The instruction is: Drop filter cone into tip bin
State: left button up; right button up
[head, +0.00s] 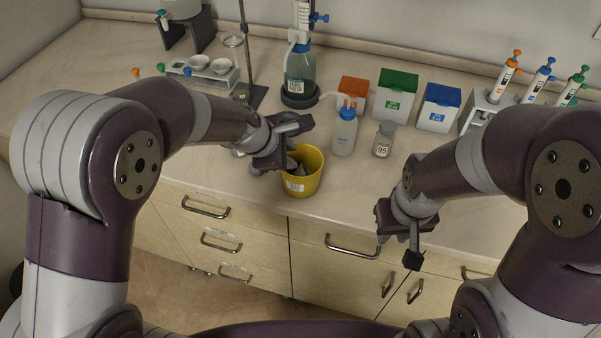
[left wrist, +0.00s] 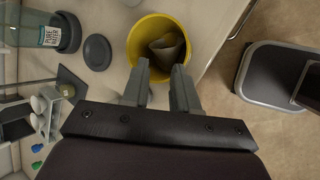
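The yellow tip bin (head: 312,186) stands upright near the counter's front edge and also shows in the left wrist view (left wrist: 134,42). A grey-brown folded piece, apparently the filter cone (left wrist: 166,48), shows inside the bin's rim; in the head view a greyish shape (head: 307,166) lies in the bin. My left gripper (head: 299,145) is at the bin's left rim. In the left wrist view its fingers (left wrist: 162,72) are apart, with their tips over the bin opening and below the cone in the picture. My right gripper (head: 412,245) hangs in front of the counter edge; its finger gap is hidden.
A wash bottle (head: 344,134) and a jar marked 95 (head: 383,141) stand right of the bin. Orange, green (head: 396,97) and blue boxes and a pipette rack are behind. A dispenser bottle (head: 300,72) and a stand are behind left. A dark disc (left wrist: 97,52) lies beside the bin.

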pick_arm(q)
jog(key=p+v, duration=0.1)
jog(key=v, duration=1.1)
jog(key=shift+s+r, duration=0.2)
jog(key=shift+r, duration=0.1)
jog(key=s+a+f+m+g+y, duration=0.3)
jog(key=s+a+f+m, duration=0.9)
jog(key=m, duration=0.5)
jog(key=shift+y, duration=0.9)
jog(key=shift+a, duration=0.15)
